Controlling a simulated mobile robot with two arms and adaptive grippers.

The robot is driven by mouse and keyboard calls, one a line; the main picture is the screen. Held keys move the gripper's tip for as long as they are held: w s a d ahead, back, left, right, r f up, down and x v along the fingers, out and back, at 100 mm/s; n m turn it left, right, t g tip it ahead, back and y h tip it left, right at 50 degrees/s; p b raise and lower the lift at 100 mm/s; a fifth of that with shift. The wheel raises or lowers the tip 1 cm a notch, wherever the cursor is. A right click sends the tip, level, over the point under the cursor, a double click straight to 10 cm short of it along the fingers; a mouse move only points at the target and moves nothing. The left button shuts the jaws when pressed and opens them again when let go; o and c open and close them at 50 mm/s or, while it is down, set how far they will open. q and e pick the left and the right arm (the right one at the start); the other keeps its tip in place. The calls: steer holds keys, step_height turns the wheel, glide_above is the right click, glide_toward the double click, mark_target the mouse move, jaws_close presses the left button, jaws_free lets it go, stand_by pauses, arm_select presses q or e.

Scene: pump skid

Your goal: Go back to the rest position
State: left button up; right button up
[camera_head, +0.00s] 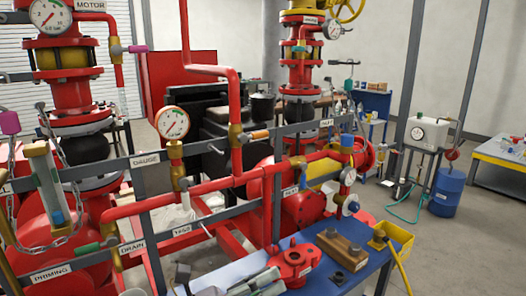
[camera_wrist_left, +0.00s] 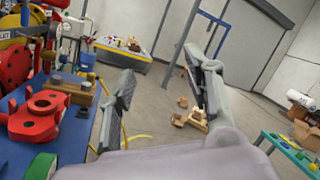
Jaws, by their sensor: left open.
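My left gripper (camera_head: 262,283) shows at the bottom edge of the head view, its grey fingers over the blue bench top (camera_head: 335,283). In the left wrist view its two fingers (camera_wrist_left: 162,90) stand wide apart with nothing between them. The red flanged part (camera_head: 294,262) lies on the bench just beyond the fingers; in the left wrist view the same red part (camera_wrist_left: 42,113) is left of the fingers, apart from them. My right gripper is in neither view.
The pump skid's red pipes (camera_head: 190,200) and grey rails fill the middle and left. A blue drum (camera_head: 447,190) stands at right. Small brown pieces (camera_wrist_left: 180,118) lie on open floor.

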arm_select(q)
steer(key=w+a+f+n+t+y, duration=0.1)
steer(key=w+a+n+t+y, duration=0.1)
steer(key=a+n+t+y, duration=0.75)
steer(key=w+a+n+t+y, duration=0.1)
steer(key=a+n+t+y, duration=0.3)
steer(key=n, duration=1.1)
steer(key=s+a+f+n+g+y, duration=0.2)
steer(key=a+f+n+g+y, duration=0.4)
steer(key=f+n, duration=0.25)
steer(key=s+a+f+n+g, duration=0.3)
steer(key=s+f+n+g, duration=0.3)
steer(key=s+f, duration=0.55)
steer(key=s+d+f+n+g+h, duration=0.1)
steer(key=s+f+g, duration=0.25)
steer(key=s, duration=0.35)
steer(key=s+d+f+g, duration=0.1)
steer(key=s+f+g, duration=0.25)
steer(key=s, duration=0.25)
step_height(320, 180, down, 26)
steer(key=b, duration=0.2)
steer(key=s+a+f+g, duration=0.2)
steer(key=s+a+f, duration=0.1)
steer(key=s+f, duration=1.4)
steer(key=shift+f+b, duration=0.4)
steer(key=shift+f, duration=0.25)
steer(key=shift+s, duration=0.1)
